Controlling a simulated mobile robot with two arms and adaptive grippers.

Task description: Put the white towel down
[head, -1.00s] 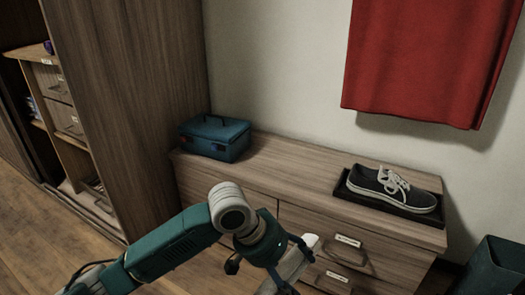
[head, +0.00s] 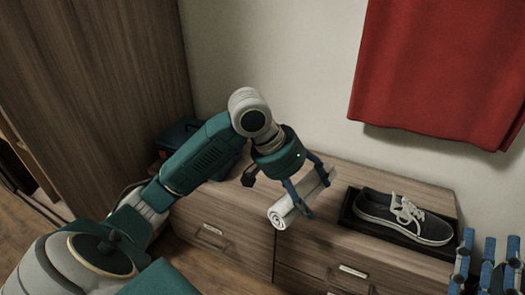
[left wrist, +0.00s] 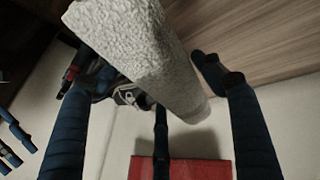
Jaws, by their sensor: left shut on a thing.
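The white towel (head: 282,216) is a rolled bundle. My left gripper (head: 302,198) is shut on it and holds it over the dresser top (head: 345,180), with the roll's near end by the front edge. I cannot tell whether it touches the wood. In the left wrist view the towel (left wrist: 130,45) lies slantwise between my fingers. My right gripper (head: 487,265) is at the lower right in the head view, its blue fingers apart with nothing visible between them.
A dark tray (head: 350,220) with a dark sneaker (head: 400,215) stands right of the towel. A teal toolbox (head: 175,135) on the dresser's left is mostly hidden by my arm. A red cloth (head: 435,80) hangs on the wall. A tall wooden cabinet (head: 95,90) stands left.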

